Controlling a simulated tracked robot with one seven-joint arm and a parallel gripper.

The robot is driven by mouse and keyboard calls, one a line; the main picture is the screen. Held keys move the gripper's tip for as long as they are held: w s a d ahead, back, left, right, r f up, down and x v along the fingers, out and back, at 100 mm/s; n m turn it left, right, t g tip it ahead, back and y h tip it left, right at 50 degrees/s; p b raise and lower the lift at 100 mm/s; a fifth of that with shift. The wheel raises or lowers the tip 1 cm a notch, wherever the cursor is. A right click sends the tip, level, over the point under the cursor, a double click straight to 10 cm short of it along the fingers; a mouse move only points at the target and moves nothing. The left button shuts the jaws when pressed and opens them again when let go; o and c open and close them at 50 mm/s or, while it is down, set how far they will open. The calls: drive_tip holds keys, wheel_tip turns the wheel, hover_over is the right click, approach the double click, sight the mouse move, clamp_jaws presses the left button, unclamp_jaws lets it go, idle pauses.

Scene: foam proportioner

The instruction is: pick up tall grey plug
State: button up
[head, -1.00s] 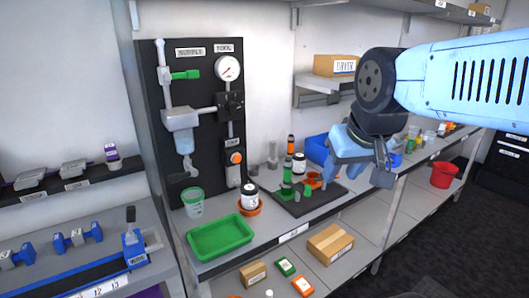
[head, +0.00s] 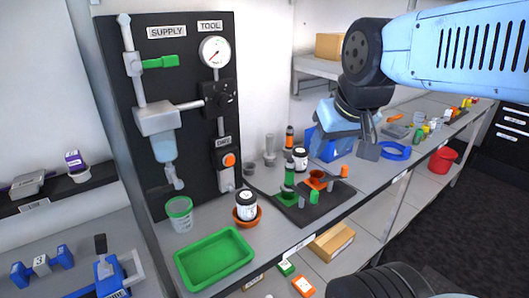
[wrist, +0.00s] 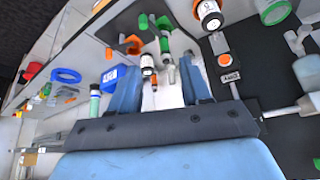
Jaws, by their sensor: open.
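The tall grey plug (head: 270,147) stands upright at the back of the bench, left of an orange-topped black bottle (head: 290,138). A shorter grey piece (head: 250,168) stands just left of it. In the wrist view a small grey shape, which looks like the tall grey plug (wrist: 171,75), shows between the fingers, partly crowded by its neighbours. My gripper (head: 349,146) is open and empty, above the bench to the right of the plug and apart from it. Its two blue fingers also show in the wrist view (wrist: 160,88).
A white jar (head: 300,158) and a green-banded bottle (head: 289,178) stand close in front of the plug. A dark mat (head: 310,212) holds green and orange parts. The black supply panel (head: 130,120) rises to the left. A blue bin (head: 335,148) sits beneath my gripper.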

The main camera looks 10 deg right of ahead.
drive_tip(key=w+f+t, duration=0.2)
drive_tip(key=w+t, duration=0.1)
drive_tip(key=w, duration=1.7)
drive_tip(key=t, duration=0.5)
hover_over(269, 137)
drive_tip(key=s, duration=0.4)
wheel_tip(269, 137, down, 8)
drive_tip(key=f, duration=0.7)
drive_tip(key=shift+w+d+f, duration=0.15)
drive_tip(key=shift+d+f, duration=0.2)
drive_tip(key=shift+d, duration=0.05)
drive_tip(key=shift+w+f, duration=0.15)
drive_tip(key=shift+f, duration=0.2)
drive_tip(key=shift+x, duration=3.55)
drive_tip(key=shift+r, duration=0.1)
drive_tip(key=shift+c, duration=0.5)
clamp_jaws()
